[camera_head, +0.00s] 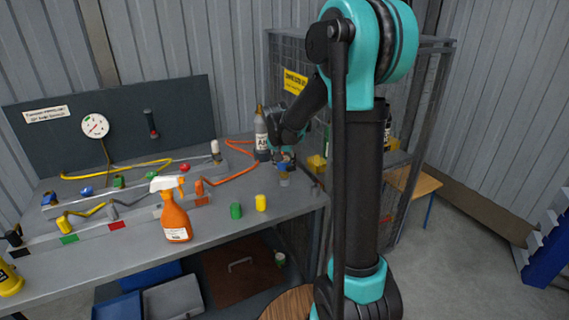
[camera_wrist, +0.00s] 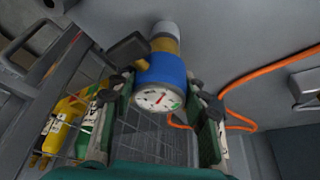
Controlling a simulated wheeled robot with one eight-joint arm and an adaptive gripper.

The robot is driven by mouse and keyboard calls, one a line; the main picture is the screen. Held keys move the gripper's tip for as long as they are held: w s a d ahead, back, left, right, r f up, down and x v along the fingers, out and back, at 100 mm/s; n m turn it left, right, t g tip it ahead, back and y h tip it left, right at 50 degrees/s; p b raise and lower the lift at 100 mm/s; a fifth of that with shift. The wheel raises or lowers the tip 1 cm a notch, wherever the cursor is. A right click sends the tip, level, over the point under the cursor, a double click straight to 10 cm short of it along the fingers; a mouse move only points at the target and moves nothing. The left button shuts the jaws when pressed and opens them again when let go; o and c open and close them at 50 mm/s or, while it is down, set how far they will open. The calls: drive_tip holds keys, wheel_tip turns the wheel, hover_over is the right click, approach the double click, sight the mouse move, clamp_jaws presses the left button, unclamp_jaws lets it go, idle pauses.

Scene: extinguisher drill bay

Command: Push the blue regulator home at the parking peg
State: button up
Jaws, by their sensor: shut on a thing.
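The blue regulator (camera_wrist: 163,72) is between the two fingers of my gripper (camera_wrist: 160,88) in the wrist view. It has a round white gauge face with a red needle, a brass-coloured band, a pale grey far end and a dark block on its left side. In the head view my gripper (camera_head: 285,160) points down over the right end of the bench, with the blue regulator (camera_head: 283,167) small below it. A pale grey cylindrical piece shows under the blue. I cannot tell whether this is the parking peg, or whether the regulator is fully seated.
An orange hose (camera_head: 240,168) curves on the bench left of my gripper. A grey cylinder (camera_head: 261,135) stands behind it. Yellow (camera_head: 261,203) and green (camera_head: 236,211) pieces and an orange spray bottle (camera_head: 175,215) stand nearer the front. A mesh cage (camera_head: 300,60) rises behind.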

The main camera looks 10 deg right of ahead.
drive_tip(key=shift+f, duration=0.45)
drive_tip(key=o, duration=1.3)
drive_tip(key=shift+c, duration=0.2)
drive_tip(key=v, duration=1.2)
drive_tip(key=s+d+f+n, duration=0.1)
drive_tip(key=s+d+f, duration=0.1)
drive_tip(key=s+f, duration=0.3)
drive_tip(key=s+d+f+n+y, duration=0.1)
drive_tip(key=s+f, duration=0.5)
drive_tip(key=s, duration=0.6)
drive_tip(key=s+d+f+n, duration=0.2)
drive_tip(key=s+f, duration=0.3)
drive_tip(key=s, duration=0.4)
drive_tip(key=shift+s+d+f+n+y, duration=0.2)
drive_tip(key=shift+d+f+n+y, duration=0.2)
drive_tip(key=shift+n, duration=0.1)
